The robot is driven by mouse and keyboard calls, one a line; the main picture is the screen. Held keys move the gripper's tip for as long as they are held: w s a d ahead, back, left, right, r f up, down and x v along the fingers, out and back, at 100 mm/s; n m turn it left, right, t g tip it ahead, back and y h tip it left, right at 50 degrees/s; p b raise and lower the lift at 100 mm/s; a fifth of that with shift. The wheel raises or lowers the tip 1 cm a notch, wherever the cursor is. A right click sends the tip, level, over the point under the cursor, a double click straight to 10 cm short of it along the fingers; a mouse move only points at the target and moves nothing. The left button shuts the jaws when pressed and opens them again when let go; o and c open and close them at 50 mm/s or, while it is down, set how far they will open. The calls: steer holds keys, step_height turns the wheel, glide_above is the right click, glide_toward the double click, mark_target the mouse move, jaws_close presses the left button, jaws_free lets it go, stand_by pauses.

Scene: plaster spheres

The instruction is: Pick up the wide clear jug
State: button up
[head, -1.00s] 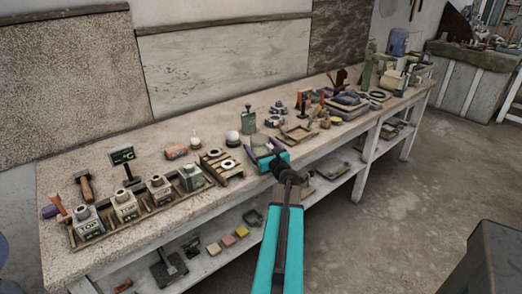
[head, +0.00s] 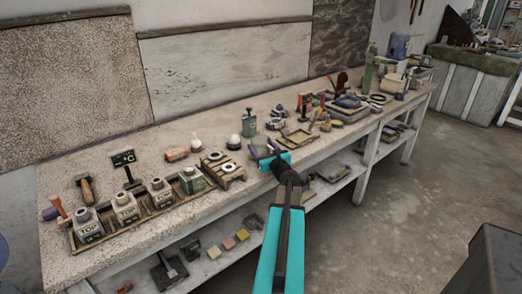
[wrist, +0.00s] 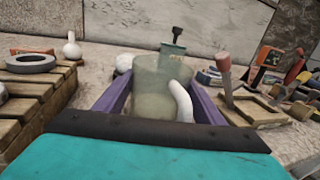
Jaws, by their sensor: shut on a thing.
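The wide clear jug (wrist: 148,85) is a greenish see-through vessel with a pale curved handle (wrist: 182,103) on its right side. It stands upright between the two purple fingers of my gripper (wrist: 158,100) in the wrist view. My gripper is shut on the jug, with one finger on each side. In the head view my gripper (head: 267,153) is at the front edge of the workbench, and the jug (head: 260,142) shows only faintly there. The jug's base is hidden behind the gripper body, so I cannot tell whether it touches the bench.
A wooden rack with rings (head: 222,172) is close on the left, and a shallow wooden frame (head: 299,138) is on the right. The workbench (head: 190,215) has several other items; open floor lies in front.

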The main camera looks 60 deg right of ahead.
steer(key=shift+r, duration=0.5)
steer(key=shift+s+a+r, duration=0.15)
steer(key=shift+s+r, duration=0.1)
steer(key=shift+r, duration=0.55)
steer(key=v, duration=0.3)
steer(key=b+v, duration=0.1)
steer(key=v, duration=0.6)
steer(key=shift+s+r+b, duration=0.3)
steer(key=shift+r+b, duration=0.05)
steer(key=shift+s+r+p, duration=0.1)
steer(key=shift+r+p, duration=0.1)
steer(key=shift+p, duration=1.05)
steer(key=p, duration=0.3)
steer(key=shift+s, duration=0.4)
steer(key=shift+p+v, duration=2.05)
steer(key=shift+p, duration=1.9)
steer(key=shift+w, duration=0.1)
